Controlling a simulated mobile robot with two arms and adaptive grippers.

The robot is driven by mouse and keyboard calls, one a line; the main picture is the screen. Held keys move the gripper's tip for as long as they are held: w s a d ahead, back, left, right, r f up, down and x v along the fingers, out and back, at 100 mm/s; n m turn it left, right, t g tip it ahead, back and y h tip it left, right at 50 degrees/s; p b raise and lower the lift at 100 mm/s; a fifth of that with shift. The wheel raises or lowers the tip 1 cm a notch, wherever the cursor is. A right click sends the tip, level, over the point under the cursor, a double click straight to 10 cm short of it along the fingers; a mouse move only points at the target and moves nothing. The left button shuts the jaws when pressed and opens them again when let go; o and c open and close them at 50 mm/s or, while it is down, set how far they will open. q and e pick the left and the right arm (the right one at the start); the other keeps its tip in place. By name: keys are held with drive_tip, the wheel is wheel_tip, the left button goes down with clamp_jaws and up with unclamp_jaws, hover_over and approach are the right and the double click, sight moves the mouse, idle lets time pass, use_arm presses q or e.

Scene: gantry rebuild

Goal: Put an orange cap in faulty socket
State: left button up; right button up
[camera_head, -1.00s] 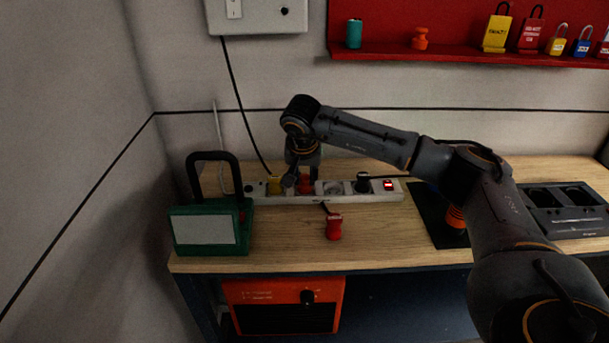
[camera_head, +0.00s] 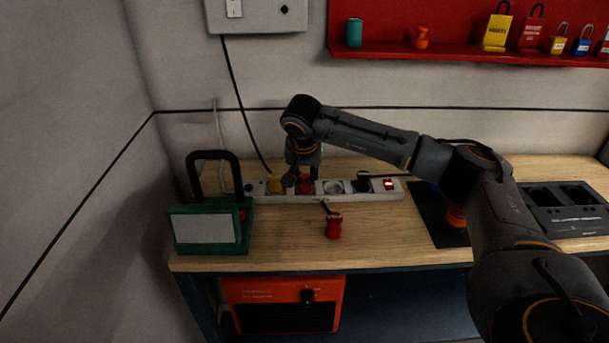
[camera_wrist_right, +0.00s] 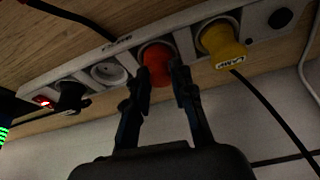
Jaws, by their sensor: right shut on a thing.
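An orange-red cap (camera_wrist_right: 157,62) sits in a socket of the white power strip (camera_head: 348,198), and it also shows in the head view (camera_head: 305,186). My right gripper (camera_wrist_right: 161,78) has its two fingers on either side of the cap and is shut on it. In the head view the right gripper (camera_head: 303,178) points down at the strip. How deep the cap sits is hard to tell. Another orange cap (camera_head: 421,38) stands on the red shelf. My left gripper is not in view.
A yellow plug (camera_wrist_right: 220,42) and an empty socket (camera_wrist_right: 109,72) flank the cap; a black plug (camera_wrist_right: 71,97) and lit red switch (camera_wrist_right: 42,102) lie beyond. A red plug (camera_head: 333,227) lies in front. A green device (camera_head: 209,228) stands left.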

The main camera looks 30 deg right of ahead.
sight(304, 177)
drive_tip(key=shift+f+b, duration=0.3)
drive_tip(key=shift+f, duration=0.2)
drive_tip(key=o, duration=0.7)
drive_tip(key=shift+c, duration=0.2)
drive_tip(key=shift+p+v, duration=2.05)
drive_tip(key=shift+v, duration=0.9)
drive_tip(key=p+v, duration=0.3)
drive_tip(key=v, duration=0.2)
drive_tip(key=shift+s+r, duration=0.1)
